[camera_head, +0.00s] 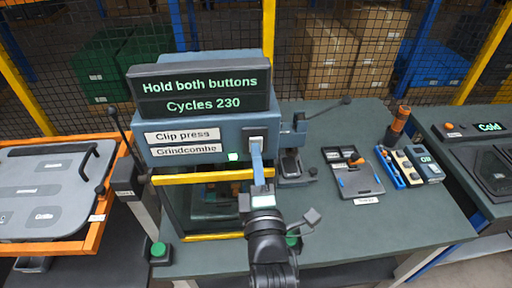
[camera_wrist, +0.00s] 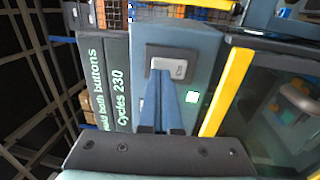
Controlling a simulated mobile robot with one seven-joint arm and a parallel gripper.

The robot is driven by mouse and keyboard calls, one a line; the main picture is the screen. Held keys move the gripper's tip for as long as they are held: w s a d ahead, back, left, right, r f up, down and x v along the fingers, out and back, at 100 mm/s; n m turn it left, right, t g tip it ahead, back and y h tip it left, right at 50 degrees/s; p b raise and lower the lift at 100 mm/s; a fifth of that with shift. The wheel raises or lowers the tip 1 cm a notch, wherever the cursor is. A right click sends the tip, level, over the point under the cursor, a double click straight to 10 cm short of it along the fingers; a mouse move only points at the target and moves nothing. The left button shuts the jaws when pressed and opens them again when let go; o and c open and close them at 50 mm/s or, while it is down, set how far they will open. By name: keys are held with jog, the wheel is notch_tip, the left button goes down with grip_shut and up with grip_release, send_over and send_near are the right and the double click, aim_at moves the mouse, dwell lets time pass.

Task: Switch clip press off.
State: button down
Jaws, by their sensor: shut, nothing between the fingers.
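The clip press (camera_head: 205,115) is a blue-grey machine labelled "Clip press" and "Grindcombe". Its dark display (camera_head: 200,90) reads "Hold both buttons" and "Cycles 230" in green. A pale switch (camera_head: 256,136) sits on the right of its front face; it also shows in the wrist view (camera_wrist: 176,64) on a dark plate. A green lamp (camera_head: 233,156) beside it is lit. My gripper (camera_head: 256,147) is shut and empty, its blue fingers pointing at the switch. The tips overlap the switch's edge in both views; I cannot tell whether they touch. The fingers hide part of the switch.
Yellow guard bars (camera_head: 195,178) frame the press opening below. Green buttons (camera_head: 158,250) stand at its front. A tool tray (camera_head: 355,178) lies on the bench at right. An orange-edged table (camera_head: 108,205) stands at left. A wire fence (camera_head: 290,50) runs behind.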

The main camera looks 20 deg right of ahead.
jog(key=shift+w+d, duration=0.1)
jog(key=shift+w, duration=0.25)
jog(key=shift+r, duration=0.15)
jog(key=p, duration=0.1)
jog(key=r+g+p, duration=0.1)
jog(key=p, duration=0.1)
jog(key=shift+w+r, duration=0.2)
jog(key=shift+w, duration=0.05)
jog(key=shift+f, duration=0.25)
jog(key=shift+r, duration=0.1)
jog(key=shift+s, duration=0.1)
